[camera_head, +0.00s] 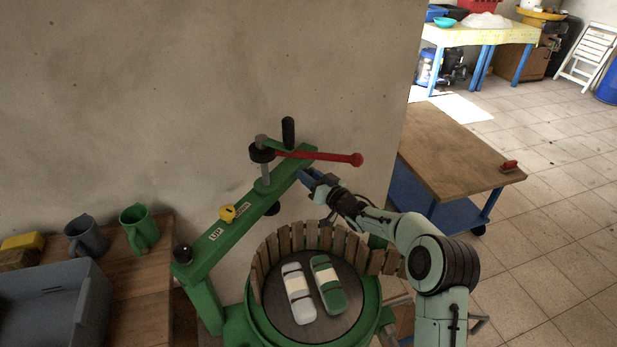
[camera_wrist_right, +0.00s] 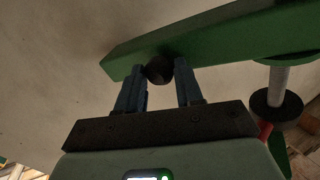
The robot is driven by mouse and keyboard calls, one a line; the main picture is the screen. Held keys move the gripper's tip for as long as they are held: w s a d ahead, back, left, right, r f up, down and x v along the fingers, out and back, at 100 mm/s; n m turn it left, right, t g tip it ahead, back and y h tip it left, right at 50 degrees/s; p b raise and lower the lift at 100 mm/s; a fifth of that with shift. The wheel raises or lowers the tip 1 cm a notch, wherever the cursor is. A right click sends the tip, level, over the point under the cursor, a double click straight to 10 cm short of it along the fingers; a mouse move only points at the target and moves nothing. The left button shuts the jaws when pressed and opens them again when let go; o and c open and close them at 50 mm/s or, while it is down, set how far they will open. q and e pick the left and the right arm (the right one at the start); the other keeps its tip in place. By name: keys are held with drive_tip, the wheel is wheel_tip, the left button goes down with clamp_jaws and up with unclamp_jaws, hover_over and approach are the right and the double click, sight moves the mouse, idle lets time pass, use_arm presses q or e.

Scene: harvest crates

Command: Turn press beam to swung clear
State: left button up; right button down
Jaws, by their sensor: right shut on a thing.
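The green press beam (camera_head: 228,215) runs slantwise from a pivot post at the lower left to its far end at the upper right. In the picture it lies to the left of and behind the slatted press basket (camera_head: 257,272), not across its opening. My right gripper (camera_head: 308,179) is at the beam's far end. In the right wrist view its blue fingers (camera_wrist_right: 160,88) stand on both sides of a black knob (camera_wrist_right: 159,69) at the beam's edge, shut on it. The beam (camera_wrist_right: 215,42) crosses behind the knob. My left gripper is not in view.
A screw with a red handle (camera_head: 320,156) stands on the beam. A white and a green item lie in the basket. A wall rises close behind the beam. A side table (camera_head: 150,275) with mugs and a grey crate (camera_head: 62,305) is at left; a wooden-topped cart (camera_head: 450,160) at right.

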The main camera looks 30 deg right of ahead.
drive_tip(key=shift+d+r, duration=0.15)
drive_tip(key=shift+d, duration=0.4)
drive_tip(key=c, duration=0.8)
unclamp_jaws()
drive_tip(key=shift+d, duration=0.1)
drive_tip(key=shift+w+a+r, duration=0.1)
drive_tip(key=shift+a, duration=0.15)
drive_tip(key=s, duration=0.4)
drive_tip(key=s+b, duration=0.1)
drive_tip(key=s, duration=0.4)
drive_tip(key=s+d, duration=0.1)
drive_tip(key=s, duration=0.3)
drive_tip(key=shift+s+f, duration=0.25)
drive_tip(key=shift+f, duration=0.05)
drive_tip(key=shift+f, duration=0.1)
